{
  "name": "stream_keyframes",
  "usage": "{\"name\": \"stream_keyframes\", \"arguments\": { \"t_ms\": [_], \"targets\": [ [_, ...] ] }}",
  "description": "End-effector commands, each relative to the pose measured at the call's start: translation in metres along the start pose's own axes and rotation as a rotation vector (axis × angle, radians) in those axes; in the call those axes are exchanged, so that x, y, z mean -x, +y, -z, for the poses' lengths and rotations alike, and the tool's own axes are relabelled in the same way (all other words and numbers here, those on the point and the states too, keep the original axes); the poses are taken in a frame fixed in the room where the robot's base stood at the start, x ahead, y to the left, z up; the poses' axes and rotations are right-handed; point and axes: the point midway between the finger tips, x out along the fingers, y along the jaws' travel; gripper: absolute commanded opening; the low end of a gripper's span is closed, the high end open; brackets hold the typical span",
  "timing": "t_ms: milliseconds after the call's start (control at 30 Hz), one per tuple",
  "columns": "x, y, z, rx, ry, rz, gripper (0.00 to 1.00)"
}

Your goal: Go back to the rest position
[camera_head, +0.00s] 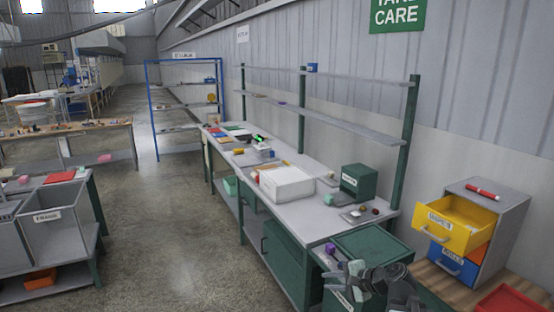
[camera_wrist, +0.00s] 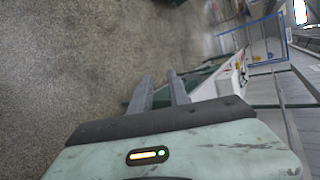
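My gripper (camera_head: 345,270) is at the bottom of the head view, in front of the green bin at the near end of the long workbench. In the wrist view, the two grey fingers of my gripper (camera_wrist: 160,80) stand apart, with bare floor and a bit of green bench frame showing between them. Nothing is held. My folded arm links cover part of the bin area.
The long grey workbench (camera_head: 313,215) carries a white box (camera_head: 287,184) and a green box (camera_head: 359,182). A drawer cabinet (camera_head: 507,228) with its yellow drawer (camera_head: 455,222) pulled out stands at right. Open concrete floor (camera_head: 165,230) lies left of the bench.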

Motion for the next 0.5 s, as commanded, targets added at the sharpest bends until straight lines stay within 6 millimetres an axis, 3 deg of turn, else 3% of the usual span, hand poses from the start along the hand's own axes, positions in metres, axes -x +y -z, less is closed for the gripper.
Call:
{"name": "stream_keyframes", "arguments": {
  "t_ms": [33, 100, 200, 267, 333, 500],
  "targets": [
    [-0.023, 0.012, -0.028, 0.1, -0.034, -0.09, 0.22],
    [-0.045, 0.036, -0.06, 0.267, -0.072, -0.239, 0.22],
    [-0.058, 0.078, -0.087, 0.526, -0.117, -0.473, 0.22],
    [-0.053, 0.099, -0.086, 0.655, -0.133, -0.6, 0.22],
    [-0.037, 0.119, -0.074, 0.767, -0.143, -0.737, 0.22],
    [0.005, 0.15, -0.045, 0.943, -0.199, -0.98, 0.22]
  ]
}}
